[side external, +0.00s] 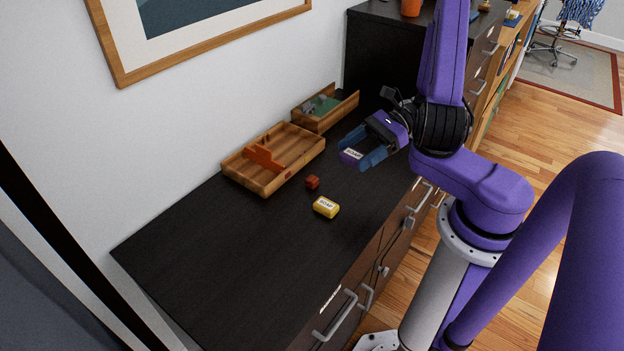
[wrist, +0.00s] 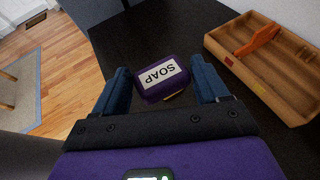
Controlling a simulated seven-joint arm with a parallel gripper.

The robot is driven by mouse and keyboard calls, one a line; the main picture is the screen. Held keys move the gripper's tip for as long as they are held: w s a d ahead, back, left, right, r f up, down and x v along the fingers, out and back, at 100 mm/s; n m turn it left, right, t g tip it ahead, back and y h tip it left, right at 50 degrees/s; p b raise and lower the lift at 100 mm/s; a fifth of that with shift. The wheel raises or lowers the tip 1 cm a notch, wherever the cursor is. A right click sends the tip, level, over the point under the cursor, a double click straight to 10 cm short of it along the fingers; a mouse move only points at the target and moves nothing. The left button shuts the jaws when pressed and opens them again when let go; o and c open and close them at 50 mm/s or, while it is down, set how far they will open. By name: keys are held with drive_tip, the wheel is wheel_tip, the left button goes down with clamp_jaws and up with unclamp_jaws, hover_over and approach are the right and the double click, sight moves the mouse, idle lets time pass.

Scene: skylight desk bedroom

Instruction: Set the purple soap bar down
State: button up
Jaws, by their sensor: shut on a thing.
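The purple soap bar (side external: 351,155) with a white SOAP label is between the blue fingers of my gripper (side external: 362,153). In the wrist view the purple soap bar (wrist: 162,78) sits between the two fingertips of my gripper (wrist: 163,85), its label upside down. My gripper is shut on it. It is over the dark desktop (side external: 240,240), to the right of the wooden trays; I cannot tell exactly how far the bar is above the surface.
A yellow soap bar (side external: 326,207) and a small red-brown cube (side external: 312,182) lie on the desk. A wooden tray (side external: 235,171) with an orange divider stands behind, beside a smaller wooden box (side external: 345,108) with a green inside. The front left desktop is clear.

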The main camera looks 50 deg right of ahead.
drive_tip(key=s, duration=0.4)
hover_over(332, 176)
drive_tip(key=shift+n+g, duration=0.3)
drive_tip(key=shift+g, duration=0.1)
drive_tip(key=f, duration=0.9)
drive_tip(key=shift+s+a+f, duration=0.1)
drive_tip(key=shift+s+a, duration=0.05)
drive_tip(key=shift+s, duration=0.25)
drive_tip(key=shift+w+f, duration=0.5)
drive_tip(key=shift+f, duration=1.6)
drive_tip(key=shift+f, duration=0.15)
drive_tip(key=o, duration=1.1)
drive_tip(key=shift+c, duration=0.2)
